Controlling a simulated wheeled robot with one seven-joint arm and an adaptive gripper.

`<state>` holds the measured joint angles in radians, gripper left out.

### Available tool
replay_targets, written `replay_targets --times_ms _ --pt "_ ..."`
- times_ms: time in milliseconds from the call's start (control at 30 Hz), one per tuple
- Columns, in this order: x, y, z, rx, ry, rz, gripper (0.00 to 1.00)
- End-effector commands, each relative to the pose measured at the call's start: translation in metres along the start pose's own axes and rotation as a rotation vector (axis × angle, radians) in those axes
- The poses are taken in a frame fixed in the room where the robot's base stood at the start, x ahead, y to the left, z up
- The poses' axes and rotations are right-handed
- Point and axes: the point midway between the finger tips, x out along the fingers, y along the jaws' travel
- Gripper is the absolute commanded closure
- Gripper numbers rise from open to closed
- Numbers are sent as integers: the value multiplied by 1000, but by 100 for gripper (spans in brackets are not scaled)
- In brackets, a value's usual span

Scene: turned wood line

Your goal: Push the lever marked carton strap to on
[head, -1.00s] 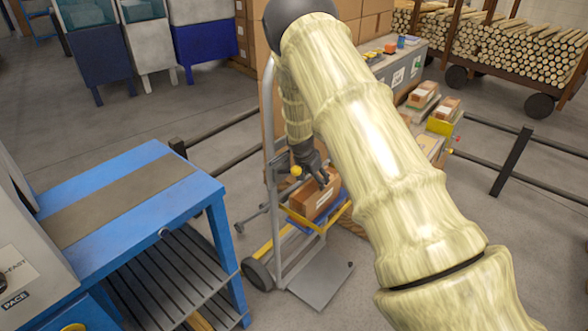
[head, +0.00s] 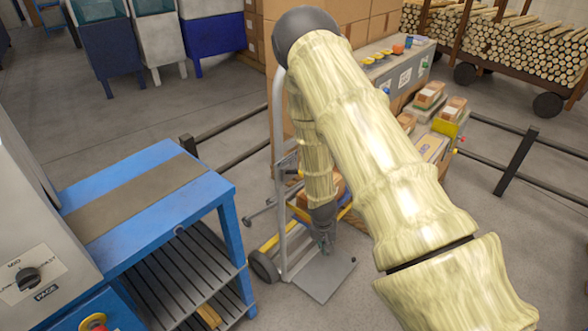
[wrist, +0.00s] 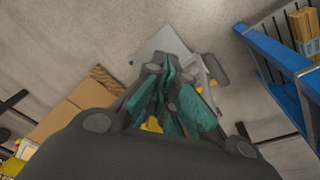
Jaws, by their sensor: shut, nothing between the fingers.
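My gripper (head: 324,242) hangs at the end of my striped arm, pointing down beside the hand truck and above its grey foot plate. In the wrist view my gripper (wrist: 165,68) shows its teal finger pads close together, shut and empty. A small grey panel (head: 289,168) shows beside the hand truck's upright, partly behind my arm. I cannot make out a lever marked carton strap or its label; my forearm covers much of that area. A small yellow part (wrist: 152,125) shows between the finger links, but I cannot tell what it belongs to.
A blue table (head: 135,190) with a slatted lower shelf stands at left, next to a machine with a PACE dial (head: 28,279). The hand truck (head: 279,150) stands near the cartons. Black rails (head: 515,160) and a log cart (head: 490,45) lie beyond.

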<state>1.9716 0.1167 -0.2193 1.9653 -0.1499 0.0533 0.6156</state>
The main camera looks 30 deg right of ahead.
Motion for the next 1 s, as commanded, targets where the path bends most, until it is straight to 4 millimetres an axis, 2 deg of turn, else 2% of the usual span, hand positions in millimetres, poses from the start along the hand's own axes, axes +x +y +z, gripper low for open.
replay_targets --times_ms 33,100,267,567,667,1000 --pt "10 -2 20 -58 -14 -5 100" --pt "9 -8 36 -150 -24 -18 100" --pt "-9 -26 45 -379 -39 -37 100" --pt "-53 -65 55 -906 -77 -76 100" --pt "-76 -80 47 -1091 -83 -87 100" --pt "-189 -123 -15 -1730 -119 -78 100"
